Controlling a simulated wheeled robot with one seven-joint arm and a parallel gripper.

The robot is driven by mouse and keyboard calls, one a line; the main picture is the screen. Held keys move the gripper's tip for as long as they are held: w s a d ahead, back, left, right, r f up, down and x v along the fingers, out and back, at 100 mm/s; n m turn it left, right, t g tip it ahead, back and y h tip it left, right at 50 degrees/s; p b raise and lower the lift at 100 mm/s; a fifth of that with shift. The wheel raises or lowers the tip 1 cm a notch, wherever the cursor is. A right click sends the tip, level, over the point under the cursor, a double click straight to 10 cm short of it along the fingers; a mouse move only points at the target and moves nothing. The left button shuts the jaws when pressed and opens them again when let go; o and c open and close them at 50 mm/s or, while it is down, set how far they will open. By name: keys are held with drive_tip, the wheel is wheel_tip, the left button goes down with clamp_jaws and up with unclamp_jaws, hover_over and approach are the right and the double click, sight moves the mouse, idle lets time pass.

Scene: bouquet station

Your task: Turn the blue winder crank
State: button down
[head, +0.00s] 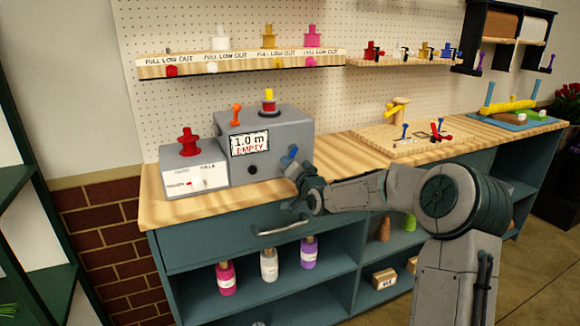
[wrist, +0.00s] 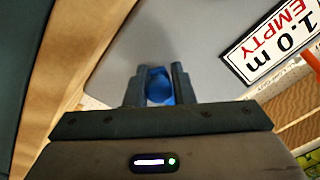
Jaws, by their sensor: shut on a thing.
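The winder is a grey box (head: 275,130) on the wooden counter, with a display (head: 250,143) that reads "1.0 m EMPTY". The display also shows tilted at the upper right of the wrist view (wrist: 276,40). The blue crank (head: 289,156) is on the right part of the winder's front. My gripper (head: 300,170) is at the crank, reaching in from the right. In the wrist view the blue crank handle (wrist: 159,88) sits between the two dark fingers, and my gripper is shut on it. The crank's arm and pivot are mostly hidden by my gripper.
A smaller box with a red spool (head: 188,143) stands left of the winder. An orange lever (head: 236,114) and a yellow-topped spool (head: 268,102) are on the winder's top. A drawer handle (head: 281,228) is below the counter edge. A wooden board (head: 385,140) lies to the right.

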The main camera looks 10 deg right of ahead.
drive_tip(key=shift+d, duration=0.2)
drive_tip(key=c, duration=1.3)
unclamp_jaws()
drive_tip(key=shift+d, duration=0.1)
drive_tip(key=shift+o, duration=0.2)
drive_tip(key=shift+s, duration=0.1)
drive_tip(key=v, duration=1.3)
drive_tip(key=shift+s+p, duration=0.3)
